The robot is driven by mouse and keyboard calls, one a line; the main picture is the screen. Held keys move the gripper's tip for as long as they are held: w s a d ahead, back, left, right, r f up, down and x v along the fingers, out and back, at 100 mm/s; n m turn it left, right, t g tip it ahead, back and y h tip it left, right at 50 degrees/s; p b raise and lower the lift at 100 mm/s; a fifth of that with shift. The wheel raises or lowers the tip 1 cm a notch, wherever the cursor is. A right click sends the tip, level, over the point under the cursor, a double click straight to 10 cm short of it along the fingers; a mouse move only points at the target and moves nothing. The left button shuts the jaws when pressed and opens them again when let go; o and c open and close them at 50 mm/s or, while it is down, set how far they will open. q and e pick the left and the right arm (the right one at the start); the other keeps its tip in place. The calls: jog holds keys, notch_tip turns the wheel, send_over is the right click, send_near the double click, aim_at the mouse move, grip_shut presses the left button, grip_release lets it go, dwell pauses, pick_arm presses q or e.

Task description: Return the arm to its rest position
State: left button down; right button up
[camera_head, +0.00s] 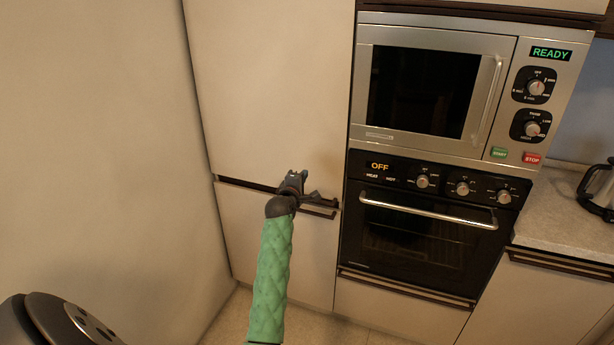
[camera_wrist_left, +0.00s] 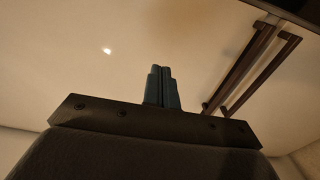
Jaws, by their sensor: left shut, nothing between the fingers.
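My left arm, in a green quilted sleeve, reaches up from the bottom of the head view. My left gripper (camera_head: 297,178) is at its end, in front of the pale cabinet by its dark handles. In the left wrist view the two fingers of the left gripper (camera_wrist_left: 161,86) stand close together, shut with nothing between them. I cannot tell from the head view whether the gripper touches the cabinet. My right gripper is not in view.
A pale tall cabinet (camera_head: 275,85) stands ahead, with a lower door (camera_head: 270,245) below it. To the right are a microwave (camera_head: 425,90), an oven (camera_head: 420,225) reading OFF, and a counter (camera_head: 560,215) with a kettle (camera_head: 600,188). A pale wall (camera_head: 95,140) closes the left side.

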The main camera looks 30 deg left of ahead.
pick_arm(q)
jog(key=shift+v, duration=0.9)
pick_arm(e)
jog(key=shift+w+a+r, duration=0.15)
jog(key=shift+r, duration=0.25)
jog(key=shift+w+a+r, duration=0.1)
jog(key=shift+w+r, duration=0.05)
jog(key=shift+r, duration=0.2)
